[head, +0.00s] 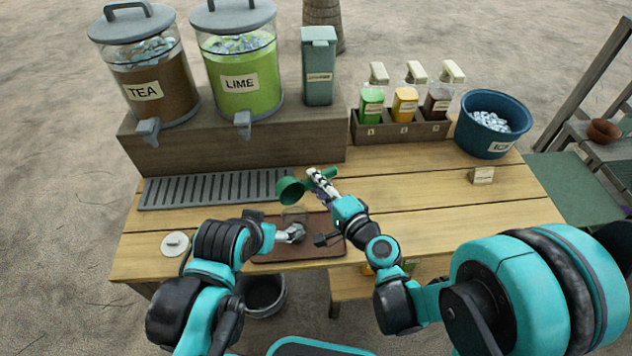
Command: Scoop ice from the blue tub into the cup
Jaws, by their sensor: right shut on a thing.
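The blue tub (473,140), labelled ICE, stands at the back right of the table and holds ice (490,121). My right gripper (321,182) is shut on a green scoop (289,191), whose round bowl points left, above the cup as seen here. I cannot tell whether there is ice in the bowl. A clear cup (293,214) stands at the brown tray, partly hidden by the scoop and my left gripper. My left gripper (297,233) is low at the cup's near side; whether its fingers grip the cup is too small to tell.
The brown tray (325,241) lies at the front edge, behind it a grey drip grate (213,189). Tea (150,80) and lime (242,75) dispensers stand on a raised wooden shelf. A bottle rack (390,132) stands left of the tub. The table's right part is mostly clear.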

